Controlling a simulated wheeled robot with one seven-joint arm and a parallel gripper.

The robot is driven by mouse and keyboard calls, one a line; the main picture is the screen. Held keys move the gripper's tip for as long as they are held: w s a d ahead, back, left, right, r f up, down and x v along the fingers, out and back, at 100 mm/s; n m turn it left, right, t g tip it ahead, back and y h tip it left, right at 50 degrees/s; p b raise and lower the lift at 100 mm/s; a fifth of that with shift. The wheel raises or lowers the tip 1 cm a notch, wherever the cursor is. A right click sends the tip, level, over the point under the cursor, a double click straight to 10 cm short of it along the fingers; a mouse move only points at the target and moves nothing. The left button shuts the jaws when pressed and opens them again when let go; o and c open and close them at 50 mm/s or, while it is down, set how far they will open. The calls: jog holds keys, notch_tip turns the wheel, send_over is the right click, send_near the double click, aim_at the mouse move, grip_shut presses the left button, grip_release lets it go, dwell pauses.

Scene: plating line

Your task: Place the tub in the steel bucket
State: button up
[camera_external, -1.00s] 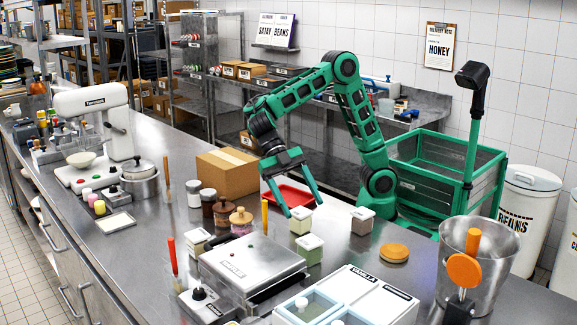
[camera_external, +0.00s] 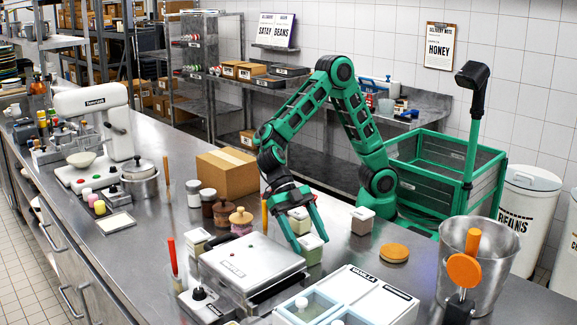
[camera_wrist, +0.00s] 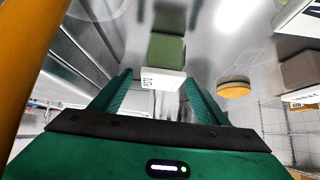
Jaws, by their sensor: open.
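Several small white-lidded tubs stand on the steel counter, and I cannot tell which one the task means. My gripper (camera_external: 310,243) is open, pointing down, with no tub clamped. In the wrist view a green tub with a white lid (camera_wrist: 167,48) lies ahead between the open fingers (camera_wrist: 158,76). The steel bucket (camera_external: 425,290) stands at the right, with an orange-handled tool in front of it.
A brown tub (camera_external: 362,222) and an orange disc (camera_external: 394,252) lie to the right. Jars and a cardboard box (camera_external: 228,172) stand at the left.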

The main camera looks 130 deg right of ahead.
aim_at(316, 255)
jog(key=shift+d+f+x, duration=0.15)
jog(key=shift+x, duration=1.2)
jog(key=shift+d+f+x, duration=0.15)
jog(key=shift+x, duration=1.2)
jog(key=c, duration=1.4)
jog(key=shift+r, duration=0.2)
